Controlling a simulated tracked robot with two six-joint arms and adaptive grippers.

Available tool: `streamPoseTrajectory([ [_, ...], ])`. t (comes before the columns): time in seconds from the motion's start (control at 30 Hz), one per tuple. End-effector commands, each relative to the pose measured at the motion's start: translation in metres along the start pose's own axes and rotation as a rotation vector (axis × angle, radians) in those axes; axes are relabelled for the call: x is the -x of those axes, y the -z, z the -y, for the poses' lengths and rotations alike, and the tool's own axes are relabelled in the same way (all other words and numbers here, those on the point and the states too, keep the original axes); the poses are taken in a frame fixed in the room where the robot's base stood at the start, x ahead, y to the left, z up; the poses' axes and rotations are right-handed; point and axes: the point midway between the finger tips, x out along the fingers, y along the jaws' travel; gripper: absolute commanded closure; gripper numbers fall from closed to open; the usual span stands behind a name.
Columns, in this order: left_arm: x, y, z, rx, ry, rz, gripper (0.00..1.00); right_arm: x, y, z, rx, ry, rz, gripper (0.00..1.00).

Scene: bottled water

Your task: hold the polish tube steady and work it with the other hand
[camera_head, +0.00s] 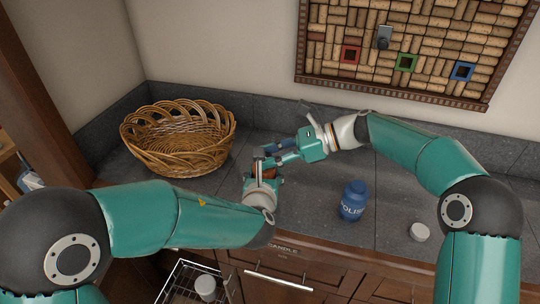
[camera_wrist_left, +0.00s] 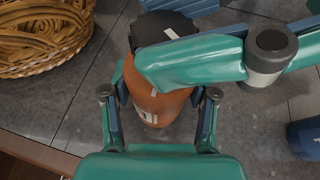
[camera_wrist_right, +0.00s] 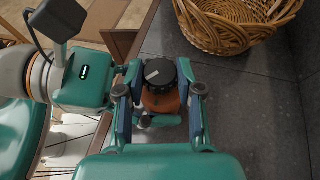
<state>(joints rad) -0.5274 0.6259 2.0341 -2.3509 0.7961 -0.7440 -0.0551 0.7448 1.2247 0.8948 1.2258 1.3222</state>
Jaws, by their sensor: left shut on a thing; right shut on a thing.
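An orange-brown bottle (camera_wrist_left: 158,100) with a black cap (camera_wrist_right: 158,74) stands between my two grippers near the counter's front edge. My left gripper (camera_head: 262,180) is shut on its body. My right gripper (camera_head: 268,160) reaches in from the right and is shut on it at the black cap, higher up. In the head view the grippers hide most of this bottle. A separate blue container (camera_head: 353,200) with lettering that reads like "POLIS" stands upright on the counter to the right, apart from both grippers.
A wicker basket (camera_head: 178,138) stands at the back left. A small white round piece (camera_head: 420,232) is at the right. A wire rack (camera_head: 190,285) sits below the counter edge. The counter between container and wall is clear.

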Motion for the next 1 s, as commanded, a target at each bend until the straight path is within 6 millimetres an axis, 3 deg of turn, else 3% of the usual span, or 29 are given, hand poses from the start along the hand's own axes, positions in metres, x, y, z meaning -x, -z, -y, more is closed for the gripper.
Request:
streamPoseTrajectory([
  [0.43, 0.0009, 0.0016, 0.0018, -0.002, 0.004, -0.004, 0.72, -0.0002, 0.0001, 0.0057, 0.087, -0.199, 0.001, 0.99],
  [0.83, 0.0008, 0.0019, 0.0017, -0.004, 0.004, -0.004, 0.72, 0.0007, 0.0004, 0.0049, 0.096, -0.219, -0.003, 0.99],
  [0.87, 0.0008, 0.002, 0.0016, -0.004, 0.004, -0.004, 0.72, 0.0007, 0.0004, 0.0049, 0.096, -0.218, -0.003, 0.62],
  [1.0, 0.0007, 0.0019, 0.0015, -0.003, 0.004, -0.004, 0.72, 0.0007, 0.0004, 0.0045, 0.095, -0.22, -0.003, 0.39],
])
